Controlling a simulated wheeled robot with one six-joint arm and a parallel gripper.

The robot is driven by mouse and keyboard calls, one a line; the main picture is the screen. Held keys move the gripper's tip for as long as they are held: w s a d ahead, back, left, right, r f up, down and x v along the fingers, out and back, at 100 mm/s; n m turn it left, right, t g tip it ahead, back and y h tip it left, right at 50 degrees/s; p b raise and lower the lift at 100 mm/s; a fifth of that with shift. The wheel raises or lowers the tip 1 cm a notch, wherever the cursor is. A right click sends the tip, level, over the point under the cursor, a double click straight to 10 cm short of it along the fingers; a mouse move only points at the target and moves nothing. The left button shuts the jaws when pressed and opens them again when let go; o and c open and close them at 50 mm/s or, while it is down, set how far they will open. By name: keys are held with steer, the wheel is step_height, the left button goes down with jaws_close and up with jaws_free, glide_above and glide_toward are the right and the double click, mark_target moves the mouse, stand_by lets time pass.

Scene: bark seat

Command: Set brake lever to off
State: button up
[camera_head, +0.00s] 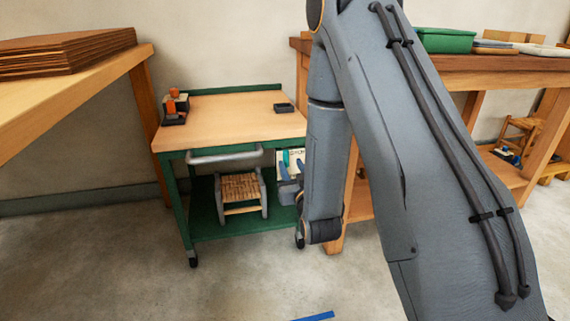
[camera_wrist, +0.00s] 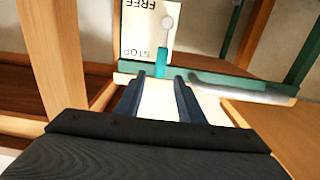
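The brake lever has a grey arm with a round knob-like pivot and a teal grip (camera_wrist: 164,62). It is mounted over a cream plate (camera_wrist: 138,35) marked FREE and STOP, upside down in the wrist view. The grip lies by the word STOP, with FREE at the plate's opposite end. In the head view the plate (camera_head: 282,168) is on the right end of the green cart. My gripper (camera_wrist: 160,77) is open, its two dark fingers pointing at the lever. The grip's end shows between the fingertips; I cannot tell whether they touch it. My arm hides part of the cart's right side.
The green cart (camera_head: 175,187) has a wooden top (camera_head: 230,105) with small orange-topped items (camera_head: 174,105). A woven-seat stool (camera_head: 240,188) stands on its lower shelf. A grey handle bar (camera_head: 222,157) crosses the front. Wooden benches stand at left and right; open floor lies in front.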

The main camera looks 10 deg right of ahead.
mark_target(286, 156)
steer(key=shift+w+b, duration=1.1)
steer(key=shift+w, duration=2.8)
jaws_close()
